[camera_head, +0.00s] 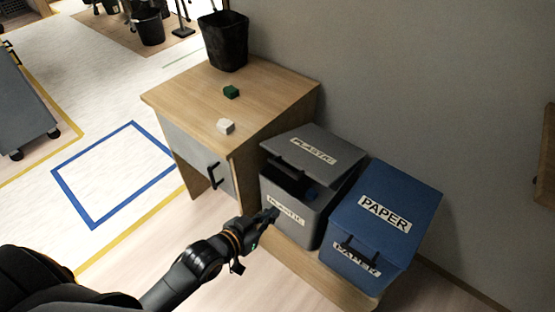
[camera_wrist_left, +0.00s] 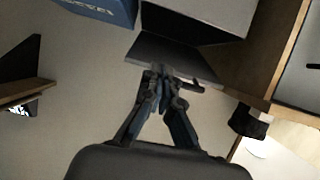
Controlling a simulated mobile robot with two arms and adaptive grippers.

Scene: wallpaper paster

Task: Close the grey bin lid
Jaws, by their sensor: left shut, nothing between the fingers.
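The grey bin (camera_head: 296,222), labelled PLASTIC, stands between the wooden desk and the blue bin. Its grey lid (camera_head: 345,152) is raised part way, with a dark gap under its front edge and something blue inside. A black handle (camera_head: 288,169) is on the lid's front. My left gripper (camera_head: 273,214) is shut and empty, in front of the bin's upper front in the head view. In the left wrist view my left gripper (camera_wrist_left: 160,82) overlaps the edge of the grey lid (camera_wrist_left: 165,52), beside the handle (camera_wrist_left: 190,83); contact cannot be told. My right gripper is not in view.
The blue PAPER bin (camera_head: 400,195) stands close at the right, lid down. The wooden desk (camera_head: 270,90) at the left holds a black basket (camera_head: 224,40), a green block (camera_head: 231,91) and a white block (camera_head: 225,126). Open floor lies at the left.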

